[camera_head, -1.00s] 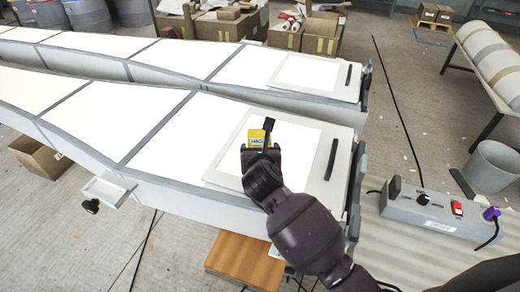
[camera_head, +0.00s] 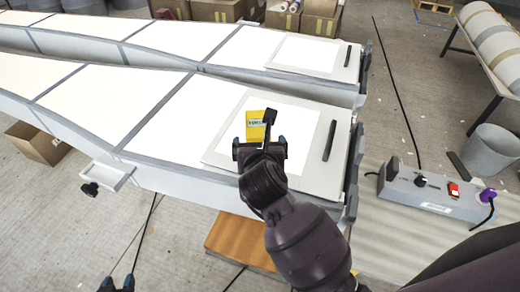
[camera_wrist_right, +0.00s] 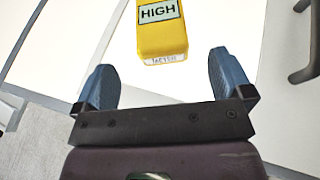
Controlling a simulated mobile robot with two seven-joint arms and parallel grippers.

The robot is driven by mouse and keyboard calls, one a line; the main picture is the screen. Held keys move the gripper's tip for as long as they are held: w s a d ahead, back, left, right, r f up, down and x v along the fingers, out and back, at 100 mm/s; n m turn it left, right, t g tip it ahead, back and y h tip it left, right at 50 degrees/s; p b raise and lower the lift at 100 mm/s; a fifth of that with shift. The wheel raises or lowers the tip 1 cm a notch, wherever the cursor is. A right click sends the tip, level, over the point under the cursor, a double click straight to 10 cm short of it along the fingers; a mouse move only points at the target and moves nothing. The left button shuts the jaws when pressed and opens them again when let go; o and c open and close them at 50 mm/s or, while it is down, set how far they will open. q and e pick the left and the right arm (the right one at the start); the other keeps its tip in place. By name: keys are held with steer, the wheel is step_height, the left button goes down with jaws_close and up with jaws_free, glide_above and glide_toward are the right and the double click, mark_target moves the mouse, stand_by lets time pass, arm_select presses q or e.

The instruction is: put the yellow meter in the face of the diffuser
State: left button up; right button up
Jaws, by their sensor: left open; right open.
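The yellow meter (camera_head: 255,122), with a pale label, rests on the white square face (camera_head: 300,126) of the nearer diffuser, left of its dark handle. In the right wrist view the meter (camera_wrist_right: 162,36) shows the word HIGH and lies just beyond the fingertips. My right gripper (camera_head: 259,146) is open and empty on the near side of the meter, and a gap shows between them. The right wrist view shows both its fingers (camera_wrist_right: 162,75) apart with nothing between. My left gripper (camera_head: 116,283) is open and empty, low at the bottom edge, away from the diffuser.
A second long white mould (camera_head: 313,55) lies behind the nearer one. A grey control box (camera_head: 430,190) with a red switch stands at the right. A bin (camera_head: 487,150) and a table with rolls (camera_head: 485,45) are farther right. A small white tray (camera_head: 108,176) juts out at the left.

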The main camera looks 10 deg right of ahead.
steer(key=v, duration=0.3)
arm_select(q)
steer(key=shift+s+f, duration=0.25)
steer(key=shift+s, duration=0.05)
arm_select(e)
steer(key=shift+s+r, duration=0.15)
steer(key=shift+s, duration=0.05)
